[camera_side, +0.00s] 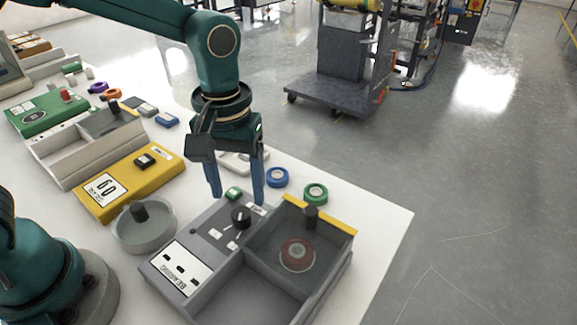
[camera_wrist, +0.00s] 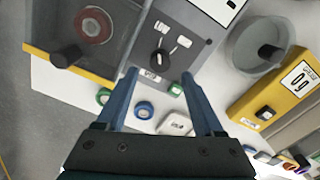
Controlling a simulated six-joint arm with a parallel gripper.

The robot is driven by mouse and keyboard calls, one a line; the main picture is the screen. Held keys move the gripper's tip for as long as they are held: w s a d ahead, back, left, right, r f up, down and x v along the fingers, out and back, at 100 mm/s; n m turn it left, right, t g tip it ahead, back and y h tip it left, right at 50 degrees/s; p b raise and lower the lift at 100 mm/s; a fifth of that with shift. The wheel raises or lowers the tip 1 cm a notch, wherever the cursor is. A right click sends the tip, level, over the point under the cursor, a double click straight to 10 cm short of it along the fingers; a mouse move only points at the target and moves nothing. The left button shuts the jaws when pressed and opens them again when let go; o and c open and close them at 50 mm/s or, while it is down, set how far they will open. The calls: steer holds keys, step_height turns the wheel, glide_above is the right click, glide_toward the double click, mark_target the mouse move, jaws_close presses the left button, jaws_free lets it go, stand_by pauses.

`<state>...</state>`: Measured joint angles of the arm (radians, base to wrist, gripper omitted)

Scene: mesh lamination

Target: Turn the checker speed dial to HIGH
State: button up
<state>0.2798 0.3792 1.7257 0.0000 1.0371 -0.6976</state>
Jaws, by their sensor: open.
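I cannot tell the exact gap in height; no contact shows.
A clear cover (camera_side: 325,215) with a yellow edge and black knob lies over a red ring in the checker's compartment. A round grey lidded dish (camera_side: 145,237) and yellow box (camera_side: 128,180) stand left. Blue (camera_side: 277,177) and green (camera_side: 316,193) rings lie behind, near the table edge.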

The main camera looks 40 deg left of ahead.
mark_target(241, 212)
steer(key=shift+f, duration=2.45)
jaws_close()
